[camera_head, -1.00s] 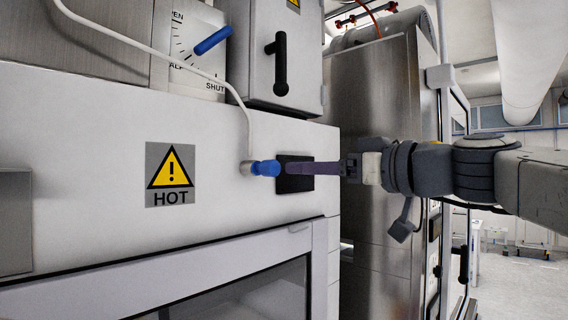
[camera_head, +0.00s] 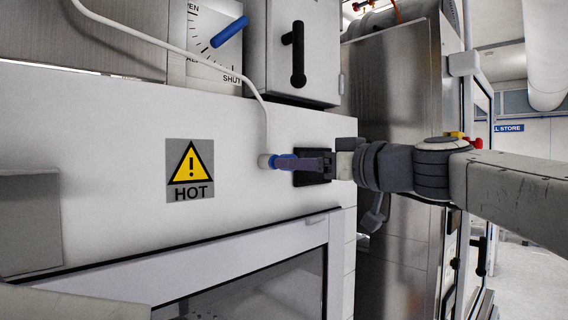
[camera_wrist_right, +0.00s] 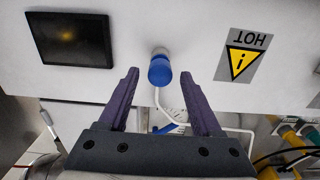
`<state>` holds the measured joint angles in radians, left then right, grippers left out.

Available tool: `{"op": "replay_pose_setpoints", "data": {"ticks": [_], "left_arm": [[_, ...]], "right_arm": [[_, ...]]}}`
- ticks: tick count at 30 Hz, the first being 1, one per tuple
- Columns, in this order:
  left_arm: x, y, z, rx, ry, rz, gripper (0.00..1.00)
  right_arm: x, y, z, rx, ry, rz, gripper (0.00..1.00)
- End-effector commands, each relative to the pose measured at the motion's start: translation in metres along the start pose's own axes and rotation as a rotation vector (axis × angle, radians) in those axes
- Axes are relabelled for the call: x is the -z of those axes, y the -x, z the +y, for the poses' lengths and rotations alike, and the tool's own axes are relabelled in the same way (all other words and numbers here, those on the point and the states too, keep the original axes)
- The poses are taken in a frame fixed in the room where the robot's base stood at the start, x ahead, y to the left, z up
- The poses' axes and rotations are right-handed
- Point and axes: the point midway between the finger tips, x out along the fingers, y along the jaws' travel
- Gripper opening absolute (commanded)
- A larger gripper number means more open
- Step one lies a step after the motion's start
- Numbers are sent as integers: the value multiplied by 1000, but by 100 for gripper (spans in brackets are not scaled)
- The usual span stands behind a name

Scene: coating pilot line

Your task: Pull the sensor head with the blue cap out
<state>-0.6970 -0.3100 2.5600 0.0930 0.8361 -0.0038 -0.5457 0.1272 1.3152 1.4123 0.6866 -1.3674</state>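The sensor head with the blue cap (camera_head: 285,161) sits in the white front panel, with a white cable rising from it. In the right wrist view the blue cap (camera_wrist_right: 160,71) is ahead of and between the fingertips, a little above them in the picture. In the right wrist view my right gripper (camera_wrist_right: 163,78) is open, with a gap on both sides of the cap. My left gripper is not in view.
A dark rectangular panel (camera_head: 312,167) is beside the sensor. A yellow HOT sign (camera_head: 190,170) is on its left. Above are a blue lever (camera_head: 229,32) and a cabinet with a black handle (camera_head: 294,54). A windowed door (camera_head: 250,290) is below.

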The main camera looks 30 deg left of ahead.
Motion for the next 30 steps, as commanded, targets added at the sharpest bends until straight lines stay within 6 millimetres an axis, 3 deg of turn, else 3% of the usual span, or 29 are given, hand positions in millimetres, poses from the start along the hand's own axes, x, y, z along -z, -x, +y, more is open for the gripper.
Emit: {"op": "replay_pose_setpoints", "data": {"ticks": [1,4,5,30], "left_arm": [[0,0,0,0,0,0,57],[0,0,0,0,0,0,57],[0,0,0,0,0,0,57],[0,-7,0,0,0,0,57]], "right_arm": [[0,0,0,0,0,0,45],[0,0,0,0,0,0,6],[0,0,0,0,0,0,0],[0,8,0,0,0,2,0]]}}
